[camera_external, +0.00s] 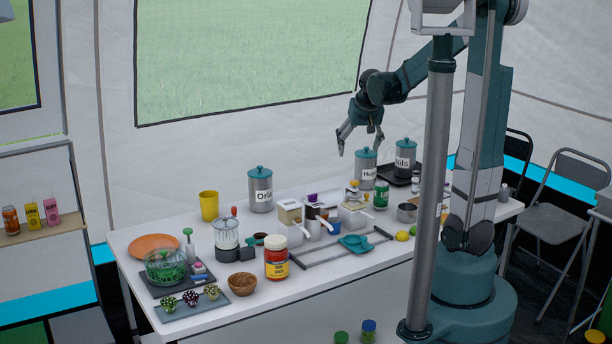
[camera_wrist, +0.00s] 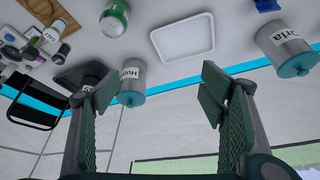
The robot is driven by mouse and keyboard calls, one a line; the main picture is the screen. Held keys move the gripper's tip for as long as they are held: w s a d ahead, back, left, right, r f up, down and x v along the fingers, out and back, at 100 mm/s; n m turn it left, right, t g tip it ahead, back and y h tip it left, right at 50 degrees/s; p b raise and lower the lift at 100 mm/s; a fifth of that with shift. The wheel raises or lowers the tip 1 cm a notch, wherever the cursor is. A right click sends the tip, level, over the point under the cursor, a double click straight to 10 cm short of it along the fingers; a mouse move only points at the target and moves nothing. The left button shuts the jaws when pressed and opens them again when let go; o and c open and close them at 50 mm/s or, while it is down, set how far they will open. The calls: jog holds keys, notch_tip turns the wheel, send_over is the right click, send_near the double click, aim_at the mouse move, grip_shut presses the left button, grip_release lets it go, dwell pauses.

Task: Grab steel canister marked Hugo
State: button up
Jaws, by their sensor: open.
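The steel canister marked Hugo (camera_external: 365,170) has a teal lid and stands upright at the back of the white table. It also shows in the wrist view (camera_wrist: 132,76), its lid beside the left finger and between the two fingers. My gripper (camera_external: 360,142) is open and empty. In the external view it hangs with its fingers spread around the height of the lid, overlapping it in the picture; contact cannot be told. The wrist view shows both fingers (camera_wrist: 148,86) wide apart with nothing gripped.
Similar canisters stand at both sides: Orla (camera_external: 260,190) left, Nils (camera_external: 405,158) right, near a dark tray (camera_external: 428,171). A green can (camera_external: 381,194) and small dispensers (camera_external: 355,212) stand in front of Hugo. A white tray (camera_wrist: 185,56) lies between Hugo and Orla in the wrist view.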

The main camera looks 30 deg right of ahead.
aim_at(364, 157)
jog(key=w+d+f+m+p, duration=0.1)
jog(key=w+d+f, duration=0.3)
jog(key=w+d+f+m+g+p, duration=0.1)
jog(key=w+d+f+p, duration=0.1)
jog(key=w+d+f, duration=0.2)
jog(key=w+d+f+m+h+p, duration=0.1)
jog(key=w+d+f+p, duration=0.1)
jog(key=w+d+f, duration=0.2)
jog(key=shift+w+d+m+g, duration=0.3)
jog(key=shift+w+d+m, duration=0.1)
jog(key=shift+w+d, duration=0.6)
jog(key=shift+w+d+f, duration=0.3)
jog(key=shift+d+f, duration=0.15)
jog(key=shift+f, duration=0.2)
jog(key=shift+x, duration=1.3)
jog(key=shift+b+x, duration=0.6)
jog(key=shift+x, duration=2)
jog(key=shift+s+d, duration=0.1)
